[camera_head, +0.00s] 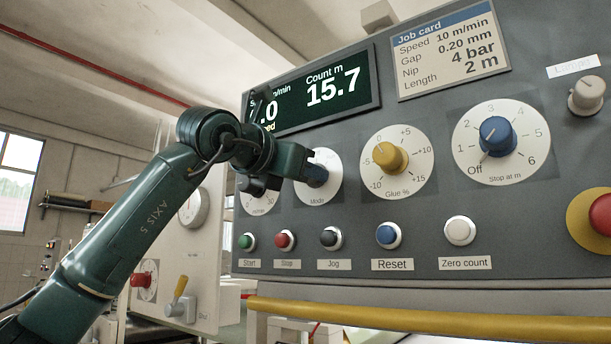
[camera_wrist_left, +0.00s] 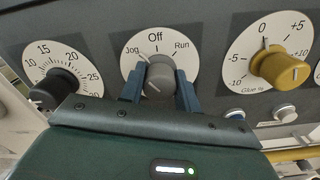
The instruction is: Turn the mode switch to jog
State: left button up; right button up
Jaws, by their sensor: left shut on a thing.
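The mode switch is a grey knob (camera_wrist_left: 160,76) on a round white dial marked Jog, Off and Run, seen in the left wrist view. A light pointer tip on the knob's upper left side appears to lie toward the Jog mark, left of Off. My left gripper (camera_wrist_left: 160,92) is shut on the knob, with one blue finger on each side. In the head view the left gripper (camera_head: 312,174) reaches the Mode dial (camera_head: 322,196) from the left and covers much of it, including the knob's pointer. My right gripper is not in view.
A yellow glue knob (camera_head: 390,158) is right of the Mode dial, and a black speed knob (camera_wrist_left: 54,88) is left of it. Several push buttons, among them the black Jog button (camera_head: 330,237), sit below. A yellow rail (camera_head: 430,319) runs under the panel.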

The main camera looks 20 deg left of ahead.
pick_arm(q)
jog(key=shift+n, duration=0.6)
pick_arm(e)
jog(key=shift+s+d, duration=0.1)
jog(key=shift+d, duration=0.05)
pick_arm(q)
jog(key=shift+n, duration=0.3)
jog(key=o, duration=1)
jog(key=shift+s, duration=0.1)
jog(key=b+v, duration=0.3)
jog(key=v, duration=1)
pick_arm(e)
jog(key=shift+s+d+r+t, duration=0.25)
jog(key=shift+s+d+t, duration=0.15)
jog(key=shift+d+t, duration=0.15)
